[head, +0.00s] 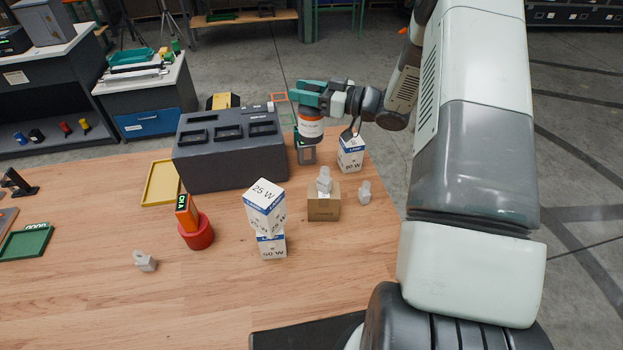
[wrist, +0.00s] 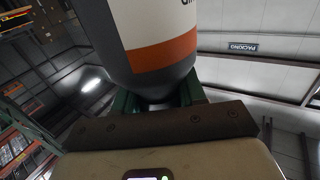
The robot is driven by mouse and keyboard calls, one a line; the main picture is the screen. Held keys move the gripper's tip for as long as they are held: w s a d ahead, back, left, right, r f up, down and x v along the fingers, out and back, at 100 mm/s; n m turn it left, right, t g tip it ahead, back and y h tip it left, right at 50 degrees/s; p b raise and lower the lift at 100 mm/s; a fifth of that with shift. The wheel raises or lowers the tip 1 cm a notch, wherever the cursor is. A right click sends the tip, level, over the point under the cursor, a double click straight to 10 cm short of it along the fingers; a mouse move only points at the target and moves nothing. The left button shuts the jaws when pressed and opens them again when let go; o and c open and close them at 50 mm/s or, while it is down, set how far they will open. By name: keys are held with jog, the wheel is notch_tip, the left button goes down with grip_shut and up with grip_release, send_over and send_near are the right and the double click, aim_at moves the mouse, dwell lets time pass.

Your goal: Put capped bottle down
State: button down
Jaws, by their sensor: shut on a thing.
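The bottle (head: 312,128) has a white label, an orange band and dark grey ends. My gripper (head: 309,95), with teal fingers, is shut on it near its upper end. The bottle hangs below the fingers over the far right of the wooden table, just right of the dark grey block. In the wrist view the bottle (wrist: 150,45) fills the upper middle between the green fingers (wrist: 158,98). The cap cannot be made out clearly, and the table is out of that view.
The dark grey slotted block (head: 230,165) stands left of the bottle. A small grey frame (head: 307,154) is beneath it, and a bulb box (head: 350,155) right of it. Nearer stand a cardboard box (head: 323,208), stacked bulb boxes (head: 267,205) and a red cup (head: 197,233). The front-left table is mostly clear.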

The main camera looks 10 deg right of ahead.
aim_at(316, 124)
notch_tip(316, 124, down, 15)
jog(key=shift+f, duration=0.2)
dwell(0.4)
jog(key=shift+f, duration=0.1)
jog(key=c, duration=0.6)
grip_release()
jog(key=shift+c, duration=0.2)
jog(key=r, duration=0.2)
jog(key=s+d+r, duration=0.1)
jog(key=r, duration=0.1)
jog(key=d+r, duration=0.1)
jog(key=r, duration=0.1)
jog(key=shift+s+d, duration=0.25)
jog(key=shift+r, duration=0.6)
